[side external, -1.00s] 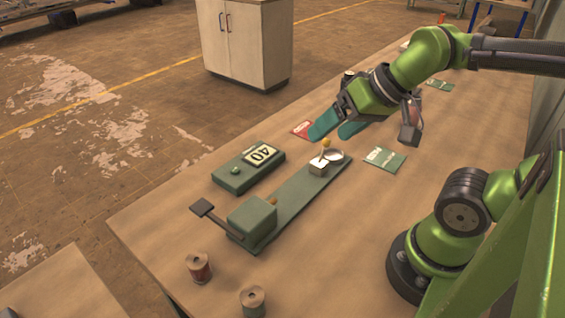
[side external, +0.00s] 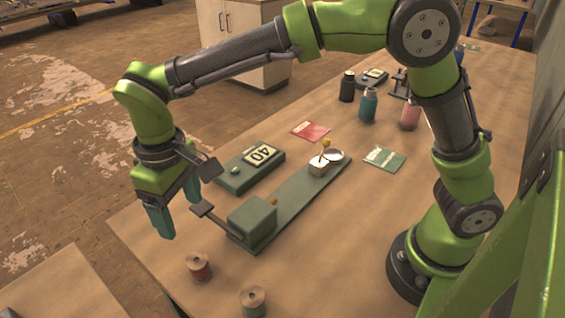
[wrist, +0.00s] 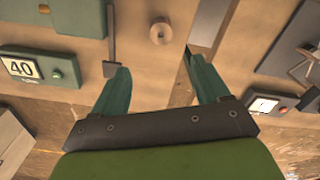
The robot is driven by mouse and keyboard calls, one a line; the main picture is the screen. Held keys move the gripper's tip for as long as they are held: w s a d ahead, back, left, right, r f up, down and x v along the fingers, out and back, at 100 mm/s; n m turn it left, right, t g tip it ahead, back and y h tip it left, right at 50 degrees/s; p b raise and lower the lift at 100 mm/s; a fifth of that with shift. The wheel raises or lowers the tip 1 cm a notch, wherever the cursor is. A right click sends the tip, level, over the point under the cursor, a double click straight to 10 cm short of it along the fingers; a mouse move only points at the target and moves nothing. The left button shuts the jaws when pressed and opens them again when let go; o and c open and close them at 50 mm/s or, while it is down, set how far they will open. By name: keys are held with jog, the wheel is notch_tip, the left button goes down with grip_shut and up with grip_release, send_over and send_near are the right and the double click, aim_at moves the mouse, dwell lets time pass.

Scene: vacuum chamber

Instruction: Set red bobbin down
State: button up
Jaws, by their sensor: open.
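The red bobbin (side external: 199,268) stands upright on the table near its front left edge, in the side external view. A grey bobbin (side external: 252,301) stands to its right, nearer the camera. My gripper (side external: 175,215) is above the table's left edge, pointing down, higher than the red bobbin and apart from it. Its teal fingers are spread and empty. In the wrist view one bobbin (wrist: 161,32) shows from above, beyond the gap between the fingertips (wrist: 158,65); its thread colour cannot be told there.
A green winder with a crank plate (side external: 252,218) stands just right of my gripper. Behind it lies a green box showing 40 (side external: 250,168). A red card (side external: 311,131), a green card (side external: 384,158) and several bottles are farther back.

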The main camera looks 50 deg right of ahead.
send_over(196, 259)
jog(key=f, duration=0.9)
jog(key=shift+w+d+f, duration=0.1)
jog(key=shift+d+f, duration=0.1)
jog(key=f, duration=0.6)
jog(key=shift+a+f, duration=0.2)
jog(key=c, duration=1.2)
jog(key=shift+r, duration=0.1)
